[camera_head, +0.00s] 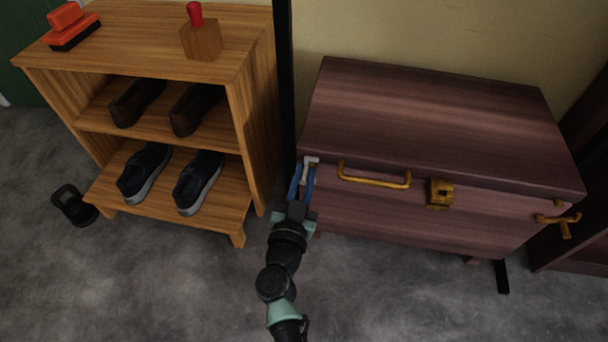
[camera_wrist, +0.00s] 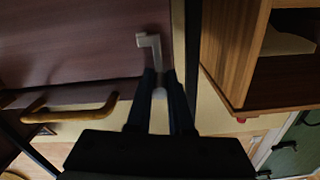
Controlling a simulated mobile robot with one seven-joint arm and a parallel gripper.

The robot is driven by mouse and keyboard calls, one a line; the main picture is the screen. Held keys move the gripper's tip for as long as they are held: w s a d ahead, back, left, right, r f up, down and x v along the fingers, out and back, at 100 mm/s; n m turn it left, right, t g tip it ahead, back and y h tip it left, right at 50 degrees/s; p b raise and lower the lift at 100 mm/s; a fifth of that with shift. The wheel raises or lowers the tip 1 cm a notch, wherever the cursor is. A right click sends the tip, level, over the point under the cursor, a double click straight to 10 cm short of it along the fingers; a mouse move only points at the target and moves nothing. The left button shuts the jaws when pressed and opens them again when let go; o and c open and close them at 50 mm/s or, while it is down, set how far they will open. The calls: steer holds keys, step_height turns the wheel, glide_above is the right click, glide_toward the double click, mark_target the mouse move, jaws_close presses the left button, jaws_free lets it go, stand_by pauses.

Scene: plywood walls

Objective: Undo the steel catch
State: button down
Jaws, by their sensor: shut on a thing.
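The steel catch (camera_head: 311,160) is a pale grey, bent piece at the left end of the front of a closed reddish-brown chest (camera_head: 430,110). In the wrist view the catch (camera_wrist: 150,42) shows its angled end beyond my fingertips, with a grey part between the fingers. My gripper (camera_head: 302,180), with blue fingers, is shut on the catch at the chest's left front corner. It also shows in the wrist view (camera_wrist: 160,82). The fingers hide part of the catch and its mount.
A brass handle (camera_head: 374,178) is just right of my gripper. A brass hasp (camera_head: 440,193) and a brass catch (camera_head: 558,222) are further right. A wooden shoe rack (camera_head: 250,120) stands close on the left, beyond a dark post (camera_head: 285,80). The floor in front is clear.

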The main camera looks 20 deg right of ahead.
steer(key=shift+a+n+p, duration=0.1)
steer(key=shift+n+p, duration=0.2)
steer(key=shift+p, duration=0.2)
steer(key=shift+w+a+n+p, duration=0.2)
steer(key=shift+n+p, duration=0.3)
steer(key=shift+p, duration=0.35)
steer(key=shift+w+a+f+n+p, duration=0.3)
steer(key=shift+f+n+p, duration=0.55)
steer(key=shift+n, duration=1.2)
steer(key=shift+w+a+f+n+p, duration=0.1)
steer(key=shift+a+f+n+p, duration=0.5)
steer(key=shift+n, duration=1.5)
steer(key=shift+w+a+f+n+p, duration=0.2)
steer(key=shift+f+n+p, duration=0.8)
steer(key=shift+n, duration=1.05)
steer(key=shift+d+r, duration=0.1)
steer(key=shift+r, duration=0.05)
steer(key=c, duration=0.8)
jaws_free()
